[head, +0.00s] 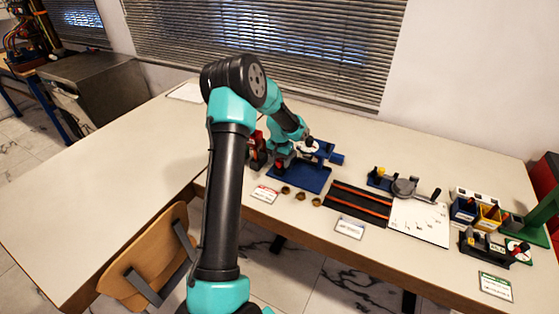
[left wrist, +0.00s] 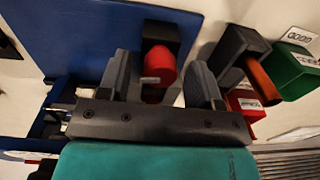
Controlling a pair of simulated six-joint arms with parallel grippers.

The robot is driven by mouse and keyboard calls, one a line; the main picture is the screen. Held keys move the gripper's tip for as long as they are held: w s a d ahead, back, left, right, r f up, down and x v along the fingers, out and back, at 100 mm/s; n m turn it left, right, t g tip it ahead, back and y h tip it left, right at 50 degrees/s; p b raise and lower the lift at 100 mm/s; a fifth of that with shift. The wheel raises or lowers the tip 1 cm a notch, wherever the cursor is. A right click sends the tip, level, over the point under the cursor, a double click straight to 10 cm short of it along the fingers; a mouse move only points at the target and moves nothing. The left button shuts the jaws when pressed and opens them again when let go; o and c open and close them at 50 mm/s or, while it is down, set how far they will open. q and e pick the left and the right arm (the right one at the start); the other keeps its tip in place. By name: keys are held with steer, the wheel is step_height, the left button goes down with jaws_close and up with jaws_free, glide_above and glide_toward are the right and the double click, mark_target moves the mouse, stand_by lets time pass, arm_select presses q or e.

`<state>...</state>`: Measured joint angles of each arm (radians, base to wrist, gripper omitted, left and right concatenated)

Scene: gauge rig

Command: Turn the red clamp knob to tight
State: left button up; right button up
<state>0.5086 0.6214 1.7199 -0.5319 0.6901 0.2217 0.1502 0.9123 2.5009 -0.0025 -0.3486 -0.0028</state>
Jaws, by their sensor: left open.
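The red clamp knob (left wrist: 160,66) shows in the left wrist view, in front of a dark block, with a small light pointer on it. My left gripper (left wrist: 160,82) is open, with one dark finger on each side of the knob. Gaps show between the fingers and the knob, and I see no contact. In the head view my left gripper (head: 281,156) is at the left end of the blue fixture plate (head: 314,180). The arm and gripper largely hide the knob there. My right gripper is not in view.
Red (left wrist: 245,103) and green (left wrist: 293,70) boxes stand near the gripper. The table's left part is clear.

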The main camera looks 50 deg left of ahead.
mark_target(280, 161)
arm_select(q)
steer(key=c, duration=0.9)
steer(key=shift+m, duration=0.9)
steer(key=o, duration=0.9)
steer(key=shift+r, duration=0.1)
step_height(280, 161, up, 17)
steer(key=shift+d+r, duration=0.15)
steer(key=shift+d, duration=0.05)
